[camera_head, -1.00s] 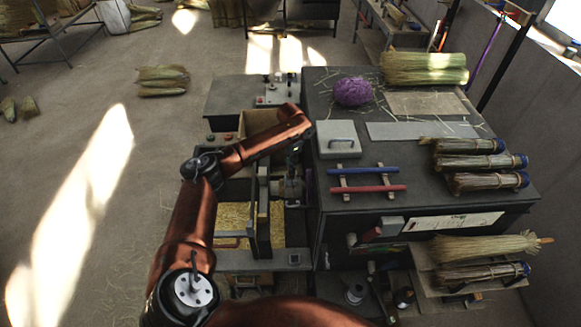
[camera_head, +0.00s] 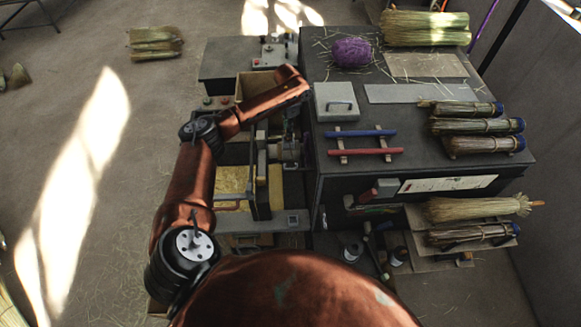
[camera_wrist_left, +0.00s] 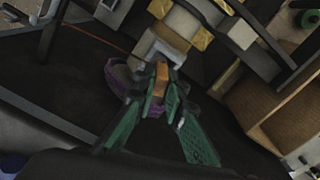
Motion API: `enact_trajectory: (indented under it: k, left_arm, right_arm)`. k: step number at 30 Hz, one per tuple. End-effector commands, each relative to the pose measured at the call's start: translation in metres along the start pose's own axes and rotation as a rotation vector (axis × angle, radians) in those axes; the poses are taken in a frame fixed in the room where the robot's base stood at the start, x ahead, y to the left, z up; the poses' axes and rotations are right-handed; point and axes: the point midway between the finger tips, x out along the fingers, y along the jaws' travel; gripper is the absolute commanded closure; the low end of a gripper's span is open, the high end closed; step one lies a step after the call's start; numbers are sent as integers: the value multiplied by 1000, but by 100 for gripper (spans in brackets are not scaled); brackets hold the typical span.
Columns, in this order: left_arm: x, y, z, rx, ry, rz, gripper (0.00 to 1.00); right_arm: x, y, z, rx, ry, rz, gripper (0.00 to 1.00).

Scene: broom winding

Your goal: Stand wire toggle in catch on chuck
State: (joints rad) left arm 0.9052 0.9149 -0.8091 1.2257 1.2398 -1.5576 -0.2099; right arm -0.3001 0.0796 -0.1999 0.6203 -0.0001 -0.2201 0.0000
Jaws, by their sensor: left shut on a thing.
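In the left wrist view my left gripper (camera_wrist_left: 160,88) has its green fingers shut on a small orange-brown piece (camera_wrist_left: 162,74), which looks like the wire toggle. The grey chuck (camera_wrist_left: 165,45) is just beyond the fingertips; I cannot tell whether the piece touches it. A purple part (camera_wrist_left: 118,76) shows beside the fingers. In the head view the chuck (camera_head: 287,150) sits in the winding machine, left of the dark bench, and my left forearm reaches over it. The gripper there is mostly hidden behind the wrist. The catch cannot be made out. My right gripper is out of view.
A bin of straw (camera_head: 232,182) is left of the machine. The floor at left is mostly clear.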

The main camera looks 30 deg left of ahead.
Motion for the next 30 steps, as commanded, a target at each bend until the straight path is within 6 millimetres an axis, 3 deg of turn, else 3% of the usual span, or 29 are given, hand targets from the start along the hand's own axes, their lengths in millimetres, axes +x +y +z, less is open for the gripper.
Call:
enact_trajectory:
  k: [29, 30]
  left_arm:
    - [19, 0, -1, 1, 0, 0, 100]
    - [20, 0, -1, 1, 0, 0, 87]
  right_arm:
    - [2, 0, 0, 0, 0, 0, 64]
    - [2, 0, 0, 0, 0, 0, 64]
